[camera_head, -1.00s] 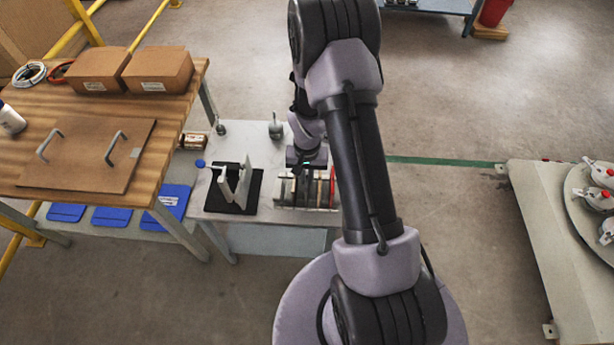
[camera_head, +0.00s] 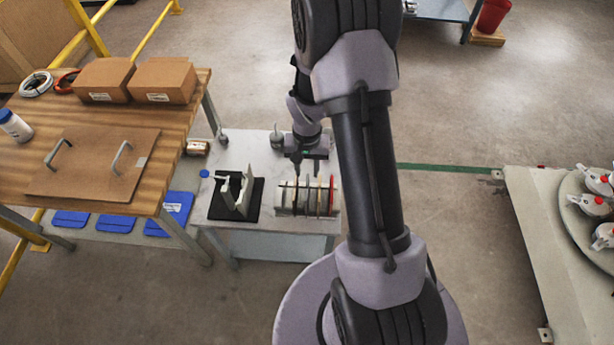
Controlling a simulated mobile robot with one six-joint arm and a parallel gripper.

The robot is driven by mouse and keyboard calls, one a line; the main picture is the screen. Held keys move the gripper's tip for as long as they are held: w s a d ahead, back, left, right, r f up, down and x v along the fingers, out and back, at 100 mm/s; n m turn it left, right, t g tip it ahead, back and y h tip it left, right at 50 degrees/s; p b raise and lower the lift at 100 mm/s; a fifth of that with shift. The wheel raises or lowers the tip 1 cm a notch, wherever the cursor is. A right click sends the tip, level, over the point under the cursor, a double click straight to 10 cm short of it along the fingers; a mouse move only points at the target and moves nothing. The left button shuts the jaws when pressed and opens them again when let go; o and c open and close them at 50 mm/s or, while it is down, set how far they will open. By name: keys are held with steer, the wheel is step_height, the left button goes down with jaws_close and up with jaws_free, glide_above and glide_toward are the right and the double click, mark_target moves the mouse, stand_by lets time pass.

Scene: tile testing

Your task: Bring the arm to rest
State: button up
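My gripper (camera_head: 297,165) is at the end of my arm, above the rear edge of a rack (camera_head: 308,197) of upright discs on the small grey table (camera_head: 225,228). The gripper is small and dark here, and I cannot tell how far its fingers are apart. I see nothing clearly held in it. The rack holds several thin discs, one of them red at the right. My arm crosses the middle of the view and hides part of the floor.
A black mat with a white stand (camera_head: 244,190) is left of the rack. A wooden bench (camera_head: 180,130) with a handled board (camera_head: 95,165) and two cardboard boxes (camera_head: 162,80) is at left. A low platform (camera_head: 535,220) with a round turntable is at right. Floor between is clear.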

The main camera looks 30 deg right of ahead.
step_height(320, 180, up, 8)
steer(key=p, duration=0.2)
steer(key=s+a+r+t, duration=0.1)
steer(key=a+r, duration=0.2)
steer(key=r, duration=0.4)
steer(key=s+a+r+t, duration=0.1)
steer(key=a+r, duration=0.2)
steer(key=r, duration=0.5)
steer(key=s+a+r+n+t+y, duration=0.1)
steer(key=s+a+r+t, duration=0.1)
steer(key=s+a+r, duration=0.3)
steer(key=s+a+r+n+t+y, duration=0.1)
steer(key=s+a+r, duration=0.4)
steer(key=s, duration=0.5)
steer(key=shift+s+r+t, duration=0.15)
steer(key=shift+r+t, duration=0.25)
steer(key=shift+r, duration=0.2)
steer(key=shift+a, duration=0.1)
